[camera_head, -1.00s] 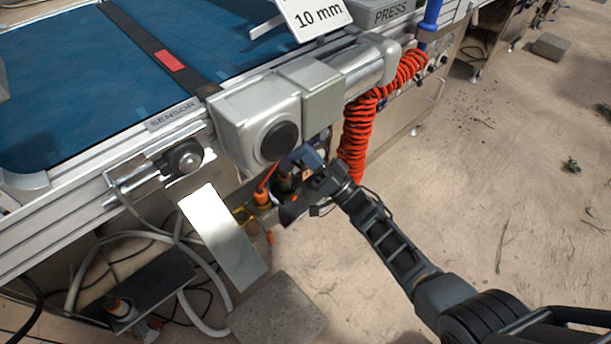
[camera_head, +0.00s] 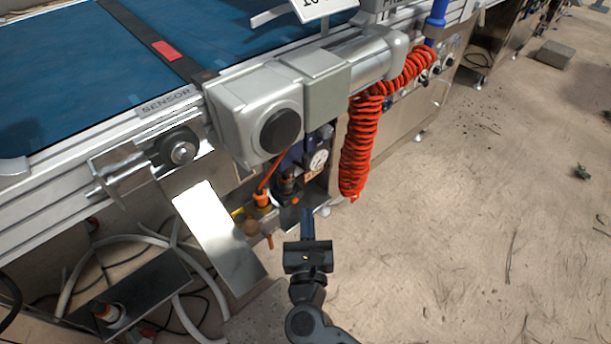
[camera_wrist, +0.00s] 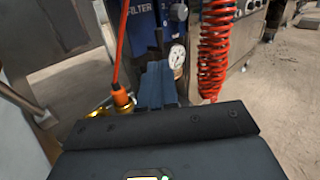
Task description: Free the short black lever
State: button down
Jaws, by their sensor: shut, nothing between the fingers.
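My gripper (camera_head: 307,212) is shut and empty, in front of the small fittings under the conveyor's motor housing. In the wrist view its closed fingers (camera_wrist: 157,82) point at a blue unit marked FILTER (camera_wrist: 142,20). A small upright black piece (camera_wrist: 158,38), which may be the short black lever, shows just beyond the fingertips. I cannot tell whether anything holds it, or whether the fingers touch it. A round white gauge (camera_wrist: 177,57) is right of it; the gauge also shows in the head view (camera_head: 318,159). The lever is not clear in the head view.
A coiled red hose (camera_head: 360,150) hangs right of the fittings. An orange tube with an orange and brass fitting (camera_wrist: 121,97) is on the left. A bare metal plate (camera_head: 215,228) slants down at the left. The floor at the right is open.

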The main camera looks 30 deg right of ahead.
jog(key=b, duration=0.2)
send_near(305, 164)
jog(key=shift+m, duration=0.3)
jog(key=x, duration=0.6)
jog(key=shift+w+d, duration=0.2)
jog(key=shift+w, duration=0.15)
jog(key=d+b, duration=0.1)
jog(key=d, duration=0.1)
jog(key=w+d+b, duration=0.1)
jog(key=d, duration=0.1)
jog(key=shift+w+d, duration=0.1)
jog(key=shift+w, duration=0.1)
jog(key=shift+s, duration=0.1)
